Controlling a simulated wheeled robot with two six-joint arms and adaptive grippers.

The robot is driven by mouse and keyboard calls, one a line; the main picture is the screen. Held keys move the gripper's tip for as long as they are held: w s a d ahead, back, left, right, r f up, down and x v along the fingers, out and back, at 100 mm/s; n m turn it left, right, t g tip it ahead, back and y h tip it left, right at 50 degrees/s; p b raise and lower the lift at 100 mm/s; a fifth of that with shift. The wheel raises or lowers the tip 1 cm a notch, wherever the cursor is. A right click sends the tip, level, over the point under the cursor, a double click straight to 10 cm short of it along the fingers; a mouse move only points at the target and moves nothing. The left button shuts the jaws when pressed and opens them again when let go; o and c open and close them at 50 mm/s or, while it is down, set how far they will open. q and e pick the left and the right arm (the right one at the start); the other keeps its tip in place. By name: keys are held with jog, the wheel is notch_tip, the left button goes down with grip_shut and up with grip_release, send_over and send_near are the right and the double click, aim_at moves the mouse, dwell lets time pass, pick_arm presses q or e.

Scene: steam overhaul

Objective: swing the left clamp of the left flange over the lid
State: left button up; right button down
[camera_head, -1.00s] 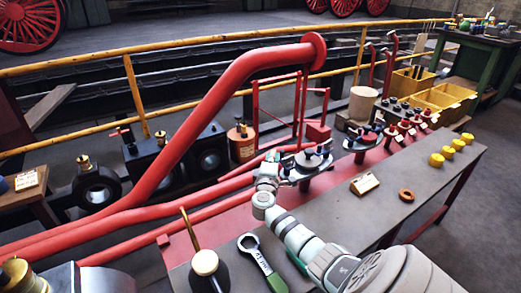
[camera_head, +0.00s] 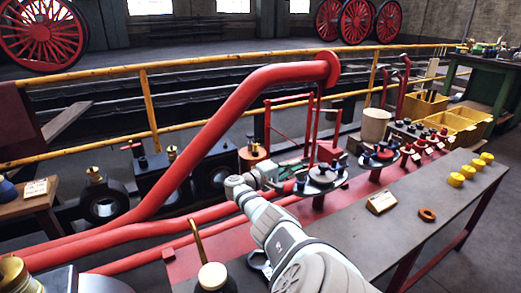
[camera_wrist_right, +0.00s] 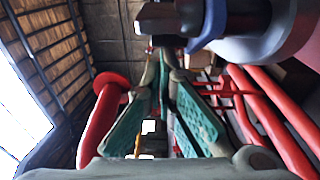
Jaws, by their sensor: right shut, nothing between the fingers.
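The left flange (camera_head: 319,188) stands on the red bench, with a grey lid (camera_head: 322,174) on top and blue-ended clamps around its rim. My right gripper (camera_head: 300,167) is shut and empty at the flange's left side, close to the left clamp (camera_head: 300,185). I cannot tell whether they touch. In the right wrist view the green fingers (camera_wrist_right: 165,58) come together below a grey clamp part and a blue end (camera_wrist_right: 262,45) at the upper right. The exact angle of the left clamp is unclear. My left gripper is not in view.
A second flange (camera_head: 376,160) with blue-ended clamps stands to the right. A thick red pipe (camera_head: 220,125) rises behind my arm. A label block (camera_head: 381,202), an orange ring (camera_head: 427,214) and several yellow knobs lie on the grey bench top, which has free room between.

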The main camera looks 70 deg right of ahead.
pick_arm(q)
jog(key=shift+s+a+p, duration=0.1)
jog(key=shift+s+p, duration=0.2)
pick_arm(e)
jog(key=shift+s+d, duration=0.45)
jog(key=shift+s, duration=0.2)
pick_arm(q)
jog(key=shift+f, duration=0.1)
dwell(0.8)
